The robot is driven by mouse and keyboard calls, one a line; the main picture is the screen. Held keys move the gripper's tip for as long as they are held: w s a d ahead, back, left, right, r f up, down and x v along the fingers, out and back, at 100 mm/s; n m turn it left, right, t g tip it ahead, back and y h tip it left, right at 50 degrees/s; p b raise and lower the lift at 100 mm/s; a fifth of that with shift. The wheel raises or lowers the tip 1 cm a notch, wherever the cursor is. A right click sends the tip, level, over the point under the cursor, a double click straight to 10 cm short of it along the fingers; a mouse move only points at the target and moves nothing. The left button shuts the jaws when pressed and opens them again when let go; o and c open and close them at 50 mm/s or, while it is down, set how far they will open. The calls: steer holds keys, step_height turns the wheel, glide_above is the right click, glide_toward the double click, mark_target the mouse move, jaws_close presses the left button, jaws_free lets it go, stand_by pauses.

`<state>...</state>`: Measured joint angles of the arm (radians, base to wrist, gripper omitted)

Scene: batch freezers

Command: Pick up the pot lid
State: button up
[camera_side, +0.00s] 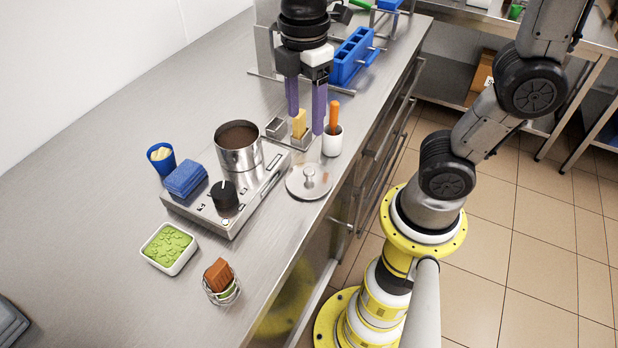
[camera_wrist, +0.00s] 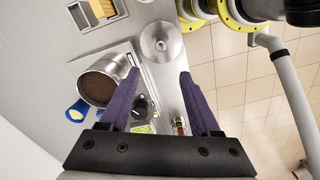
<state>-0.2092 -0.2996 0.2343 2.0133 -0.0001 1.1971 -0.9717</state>
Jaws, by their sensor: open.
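The pot lid (camera_side: 309,182) is a round silver disc with a small upright knob. It lies flat on the steel counter near its front edge, beside the hot plate. In the wrist view the lid (camera_wrist: 161,42) lies beyond the fingertips, near the top middle. My gripper (camera_side: 305,121) has two purple fingers, open and apart, and points down above the counter, farther back than the lid. The fingers also frame the wrist view (camera_wrist: 158,75), with nothing between them. The steel pot (camera_side: 238,152) with brown contents stands uncovered on the hot plate (camera_side: 222,212).
A white cup with an orange-handled tool (camera_side: 333,138) stands close behind the lid. Small metal bins (camera_side: 299,137), one with a yellow block, sit near the fingers. A blue sponge (camera_side: 185,178), blue cup (camera_side: 161,158), green-filled dish (camera_side: 169,248) and wire basket (camera_side: 222,290) are farther left and forward.

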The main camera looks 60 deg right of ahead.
glide_above(309, 170)
steer(key=f, duration=0.7)
steer(key=shift+w+a+f, duration=0.15)
steer(key=shift+a+f, duration=0.05)
steer(key=shift+f, duration=0.15)
steer(key=shift+d+f, duration=0.2)
steer(key=shift+f, duration=2.5)
jaws_close()
